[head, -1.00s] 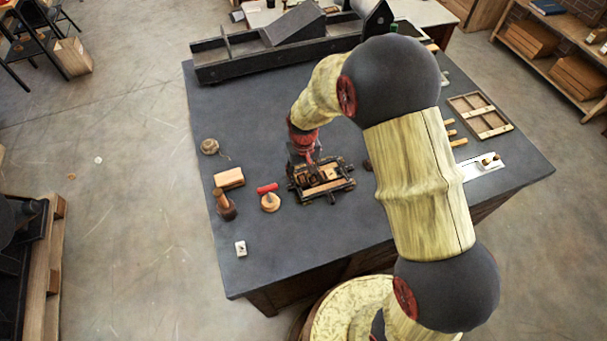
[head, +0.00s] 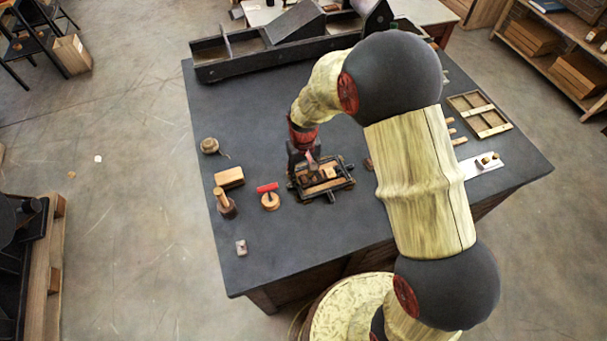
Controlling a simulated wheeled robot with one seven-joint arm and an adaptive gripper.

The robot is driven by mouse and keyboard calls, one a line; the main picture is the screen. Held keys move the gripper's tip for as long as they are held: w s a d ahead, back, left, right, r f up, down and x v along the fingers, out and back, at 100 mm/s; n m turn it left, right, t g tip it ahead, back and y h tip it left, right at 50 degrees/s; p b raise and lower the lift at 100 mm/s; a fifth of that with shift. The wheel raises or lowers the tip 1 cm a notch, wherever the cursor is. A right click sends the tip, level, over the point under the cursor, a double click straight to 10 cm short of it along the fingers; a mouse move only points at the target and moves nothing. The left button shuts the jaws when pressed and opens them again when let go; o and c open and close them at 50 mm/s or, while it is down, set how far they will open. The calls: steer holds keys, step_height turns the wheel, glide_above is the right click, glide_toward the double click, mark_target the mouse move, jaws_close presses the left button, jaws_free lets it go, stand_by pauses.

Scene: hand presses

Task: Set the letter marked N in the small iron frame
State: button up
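The small iron frame (head: 347,183) lies on the dark table, with wooden pieces and a small pale block (head: 330,172) inside it. My gripper (head: 309,169) points down at the left part of the frame, over or just inside it. Its fingertips are small and dark against the frame, so I cannot tell whether they are open or hold something. A small pale block with a dark mark (head: 241,247) lies alone near the table's front left. The mark is too small to read, and I cannot make out an N anywhere.
Left of the frame are a red-handled tool on a round wooden base (head: 269,196), a wooden block (head: 229,177), a wooden-handled tool (head: 226,207) and a round item (head: 209,146). A long dark press bed (head: 225,68) spans the back. A wooden tray (head: 480,112) lies right.

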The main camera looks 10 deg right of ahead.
step_height(320, 180, up, 12)
step_height(320, 180, up, 10)
steer(key=t, duration=0.2)
glide_above(304, 176)
steer(key=s+d, duration=0.3)
steer(key=s, duration=0.1)
steer(key=s+d+r+m+t, duration=0.1)
steer(key=s+d+r+t, duration=0.1)
steer(key=s+r, duration=0.4)
steer(key=s+d+r+m+t, duration=0.1)
steer(key=s+d+r, duration=0.4)
steer(key=s, duration=0.8)
steer(key=shift+d+r+t+p, duration=0.3)
steer(key=shift+r+t+p, duration=0.15)
steer(key=shift+r, duration=0.4)
step_height(304, 176, down, 8)
steer(key=b, duration=0.8)
